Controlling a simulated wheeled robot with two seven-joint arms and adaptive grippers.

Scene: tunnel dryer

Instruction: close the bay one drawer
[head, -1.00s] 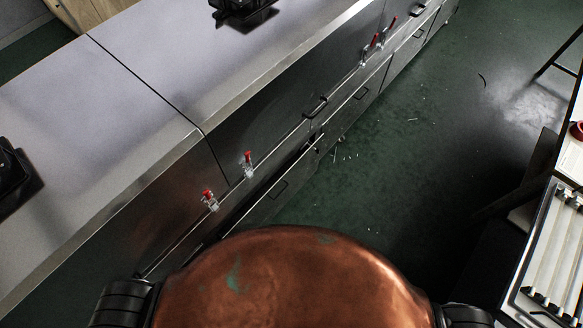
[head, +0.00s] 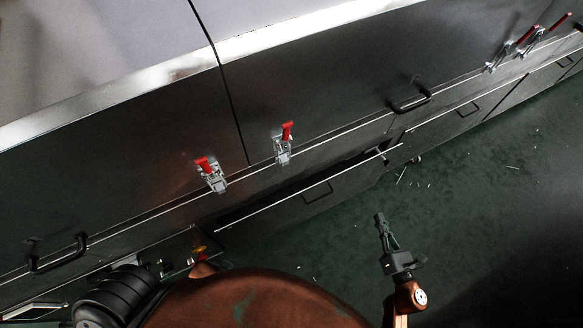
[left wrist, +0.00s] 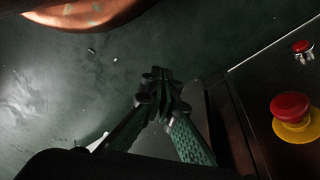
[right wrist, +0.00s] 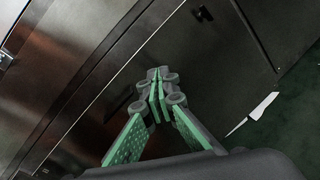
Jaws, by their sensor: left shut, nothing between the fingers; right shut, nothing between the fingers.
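A drawer (head: 300,199) in the lower row of the steel dryer cabinet stands partly pulled out, with a dark gap behind its top edge and a small dark handle on its front. Which bay it belongs to is not labelled in view. My right gripper (head: 380,218) is shut and empty, over the floor to the right of that drawer and apart from it. In the right wrist view its fingertips (right wrist: 157,74) point toward a dark panel with a small handle. My left gripper (left wrist: 156,74) is shut and empty beside the cabinet; I cannot make it out in the head view.
Red-handled toggle clamps (head: 284,141) and a bar handle (head: 410,101) stick out from the cabinet front. A red emergency button on a yellow base (left wrist: 291,112) is right of my left gripper. The green floor (head: 480,215) is mostly clear, with scattered white scraps.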

